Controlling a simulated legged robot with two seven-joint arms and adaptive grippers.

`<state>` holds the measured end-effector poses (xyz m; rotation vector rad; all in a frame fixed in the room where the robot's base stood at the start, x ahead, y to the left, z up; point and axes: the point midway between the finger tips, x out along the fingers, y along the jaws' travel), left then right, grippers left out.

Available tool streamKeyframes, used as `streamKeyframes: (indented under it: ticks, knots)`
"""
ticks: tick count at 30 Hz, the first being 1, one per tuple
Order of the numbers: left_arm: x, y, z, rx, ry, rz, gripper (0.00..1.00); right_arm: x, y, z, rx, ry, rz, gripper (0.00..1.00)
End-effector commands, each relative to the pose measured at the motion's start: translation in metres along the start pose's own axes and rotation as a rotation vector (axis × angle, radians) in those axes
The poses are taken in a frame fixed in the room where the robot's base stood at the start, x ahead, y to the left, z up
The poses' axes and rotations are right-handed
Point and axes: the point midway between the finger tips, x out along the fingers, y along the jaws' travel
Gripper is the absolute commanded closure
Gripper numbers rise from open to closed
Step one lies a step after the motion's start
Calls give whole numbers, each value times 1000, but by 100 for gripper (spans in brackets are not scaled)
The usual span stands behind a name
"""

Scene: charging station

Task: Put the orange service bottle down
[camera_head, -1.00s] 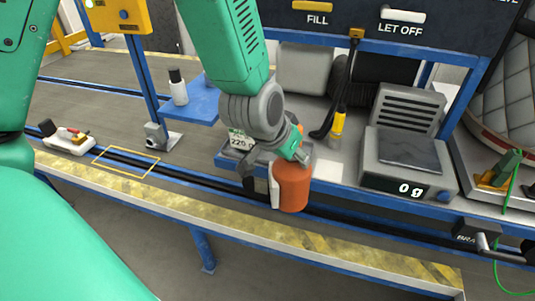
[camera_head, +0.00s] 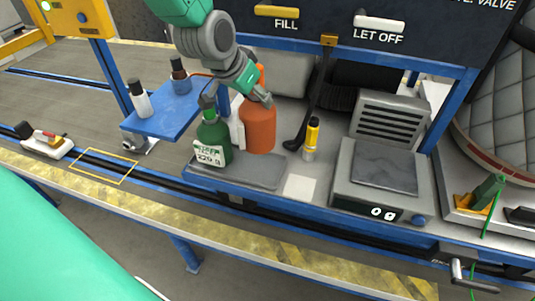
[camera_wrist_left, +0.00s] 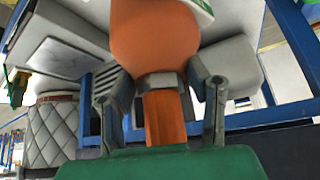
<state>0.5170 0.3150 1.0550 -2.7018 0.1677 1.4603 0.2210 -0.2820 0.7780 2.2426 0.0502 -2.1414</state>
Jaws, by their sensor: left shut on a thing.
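The orange service bottle (camera_head: 258,127) is upright at the bench, just right of a green bottle with a white label (camera_head: 211,139). My left gripper (camera_head: 240,97) is around the top of the orange bottle. In the left wrist view the orange bottle (camera_wrist_left: 155,38) fills the top middle, and its narrow orange neck (camera_wrist_left: 165,117) lies between the two fingers of my left gripper (camera_wrist_left: 163,85). Whether the bottle's base touches the grey pad (camera_head: 250,172) cannot be told. My right gripper is in neither view.
A scale (camera_head: 377,188) reading 0 g stands to the right. A blue shelf (camera_head: 160,122) with two small bottles is at left. A yellow outlined rectangle (camera_head: 104,166) marks the rail area.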

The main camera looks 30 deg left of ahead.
Motion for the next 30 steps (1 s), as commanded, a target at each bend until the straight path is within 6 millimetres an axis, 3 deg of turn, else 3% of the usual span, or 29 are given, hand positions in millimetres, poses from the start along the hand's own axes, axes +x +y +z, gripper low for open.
streamKeyframes:
  ticks: [9, 21, 30]
  knots:
    - [43, -1, 27, -2, -4, 2, 100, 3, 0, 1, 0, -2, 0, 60]
    - [80, 1, 51, 0, -3, 0, 100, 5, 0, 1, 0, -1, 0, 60]
    - [82, 0, 53, -1, 1, 0, 100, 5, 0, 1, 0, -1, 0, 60]
